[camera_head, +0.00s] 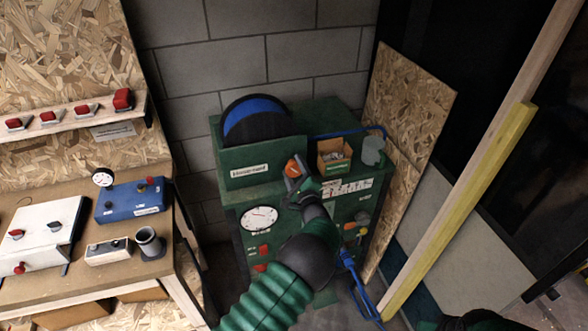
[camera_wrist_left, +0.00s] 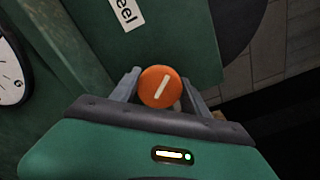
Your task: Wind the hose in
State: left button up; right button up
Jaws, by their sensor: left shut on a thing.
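The hose reel (camera_head: 256,118) is a black drum with blue hose wound on it, set in a green cabinet (camera_head: 230,192). The blue hose (camera_head: 355,133) runs from the right side of the cabinet top, and blue hose (camera_head: 362,290) also hangs at the lower right. My left gripper (camera_head: 292,172) is shut on an orange round knob (camera_head: 291,168) with a white line, on the cabinet front. The left wrist view shows the knob (camera_wrist_left: 160,86) between the two fingers (camera_wrist_left: 159,92). Part of my right arm may show at the bottom right; its gripper is not visible.
A small box (camera_head: 334,157) and a grey cup (camera_head: 372,151) stand on the cabinet, right of the knob. A dial gauge (camera_head: 259,218) is on its front. A workbench (camera_head: 110,236) with switch boxes is on the left. A yellow post (camera_head: 460,210) leans at right.

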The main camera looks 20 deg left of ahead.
pick_arm(q)
jog(key=shift+s+d+f+m, duration=0.1)
jog(key=shift+f+m, duration=0.35)
jog(key=shift+m, duration=0.05)
jog(key=o, duration=1.3)
jog(key=shift+o, duration=0.3)
jog(key=shift+r, duration=0.15)
jog(key=shift+r, duration=0.15)
